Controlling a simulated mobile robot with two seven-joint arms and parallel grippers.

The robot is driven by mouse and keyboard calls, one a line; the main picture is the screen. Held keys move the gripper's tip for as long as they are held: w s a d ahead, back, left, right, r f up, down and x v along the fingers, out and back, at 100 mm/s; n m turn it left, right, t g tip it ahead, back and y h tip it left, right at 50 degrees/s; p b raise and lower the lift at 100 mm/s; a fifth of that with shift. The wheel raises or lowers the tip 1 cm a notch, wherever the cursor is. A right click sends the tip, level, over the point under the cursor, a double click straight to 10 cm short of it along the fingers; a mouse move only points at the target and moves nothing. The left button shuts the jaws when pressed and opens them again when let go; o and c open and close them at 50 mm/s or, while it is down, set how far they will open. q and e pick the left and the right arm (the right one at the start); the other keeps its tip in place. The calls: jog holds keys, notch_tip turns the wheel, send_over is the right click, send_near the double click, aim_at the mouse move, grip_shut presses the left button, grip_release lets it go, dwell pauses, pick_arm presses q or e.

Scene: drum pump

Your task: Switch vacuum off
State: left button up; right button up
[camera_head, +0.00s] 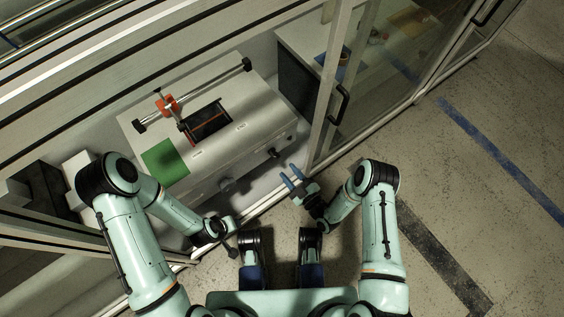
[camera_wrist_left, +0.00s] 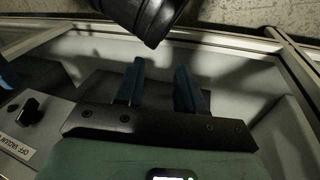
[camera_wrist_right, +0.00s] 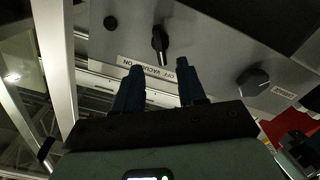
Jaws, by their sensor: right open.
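The machine's front panel (camera_head: 240,165) carries a black vacuum knob (camera_head: 273,152). In the right wrist view this knob (camera_wrist_right: 160,40) stands beside an upside-down label (camera_wrist_right: 150,72) reading OFF VACUUM ON. Its handle looks roughly upright in that view; I cannot tell which setting it marks. My right gripper (camera_head: 291,178) is open and empty, in front of the knob and apart from it. The knob lies ahead of the gap between its fingertips (camera_wrist_right: 158,75). My left gripper (camera_wrist_left: 158,85) is open and empty. The knob (camera_wrist_left: 30,112) is off to its left in the left wrist view.
A second, larger knob (camera_wrist_right: 252,80) is on the same panel. A green pad (camera_head: 165,160) and a red clamp (camera_head: 168,105) on a rail are on top of the machine. A door frame with a dark handle (camera_head: 339,105) stands right of the machine.

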pick_arm(q)
jog(key=shift+s+d+r+g+p, duration=0.15)
jog(key=shift+s+d+r+p, duration=0.15)
jog(key=shift+s, duration=0.2)
jog(key=shift+s+d+r+g+p, duration=0.15)
jog(key=shift+s+d+r+p, duration=0.05)
jog(key=shift+s+r, duration=0.25)
pick_arm(e)
jog(key=v, duration=0.6)
jog(key=shift+s, duration=0.15)
pick_arm(q)
jog(key=shift+f, duration=0.1)
pick_arm(e)
jog(key=shift+d, duration=0.15)
